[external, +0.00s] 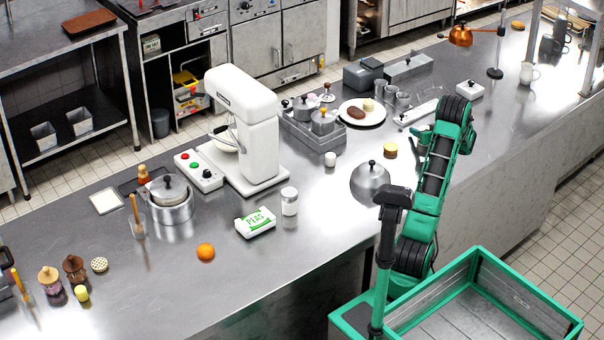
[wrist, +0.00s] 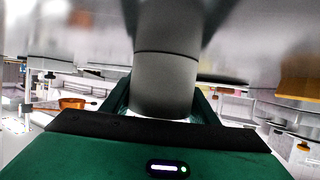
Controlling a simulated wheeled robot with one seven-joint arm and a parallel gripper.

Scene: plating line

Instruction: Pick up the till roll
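A small white cylinder (external: 330,159), which looks like the till roll, stands upright on the steel counter (external: 330,245), right of the white mixer and behind the steel dome. It is small in the external view, so I cannot be sure of it. I cannot make it out in the wrist view. My green arm is folded up over the counter's near edge, right of the dome and apart from the white cylinder. My gripper's fingers cannot be made out in either view. The wrist view is mostly filled by a grey cylindrical part and a green housing.
A steel dome (external: 370,181) stands between the white cylinder and my arm. A white mixer (external: 243,130), a glass jar (external: 289,203), a peas packet (external: 256,222) and a tray with lidded pots (external: 300,131) are nearby. The counter's front middle is clear.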

